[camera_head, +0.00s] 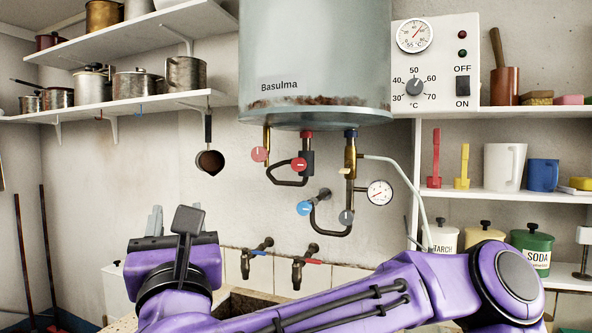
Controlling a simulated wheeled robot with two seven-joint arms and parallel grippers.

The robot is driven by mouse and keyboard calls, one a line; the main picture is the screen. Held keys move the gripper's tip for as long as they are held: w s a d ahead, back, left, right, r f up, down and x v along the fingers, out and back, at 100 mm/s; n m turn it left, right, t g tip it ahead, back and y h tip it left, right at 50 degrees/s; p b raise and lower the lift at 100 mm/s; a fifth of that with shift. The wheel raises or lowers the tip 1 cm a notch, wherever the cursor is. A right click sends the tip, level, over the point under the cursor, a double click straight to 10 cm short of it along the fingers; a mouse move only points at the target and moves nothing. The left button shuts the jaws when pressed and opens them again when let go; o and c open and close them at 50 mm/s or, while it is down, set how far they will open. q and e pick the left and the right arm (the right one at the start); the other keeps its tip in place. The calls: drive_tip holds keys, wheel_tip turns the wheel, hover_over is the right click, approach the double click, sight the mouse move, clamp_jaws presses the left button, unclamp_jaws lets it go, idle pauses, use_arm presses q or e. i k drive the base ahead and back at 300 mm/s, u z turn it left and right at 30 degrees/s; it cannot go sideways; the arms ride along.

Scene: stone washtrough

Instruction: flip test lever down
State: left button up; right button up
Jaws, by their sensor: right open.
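The water heater (315,60) hangs on the wall with pipes and valves beneath it. A brass valve (350,155) sits under the blue fitting on the right pipe, with what looks like a small pale lever (345,171) at its side. It is too small to tell the lever's position. My right arm crosses the bottom of the view from the right. My left gripper is out of view.
Red-handled (299,164) and blue-handled (305,208) valves and a pressure gauge (380,192) crowd the pipes. A ladle (209,160) hangs at the left. Two taps (258,255) (303,262) project above the trough. Bare wall lies between ladle and pipes.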

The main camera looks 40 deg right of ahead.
sight(345, 170)
drive_tip(key=z, duration=0.2)
drive_tip(key=i, duration=0.65)
drive_tip(key=z, duration=0.85)
drive_tip(key=i, duration=0.3)
drive_tip(key=z, duration=0.35)
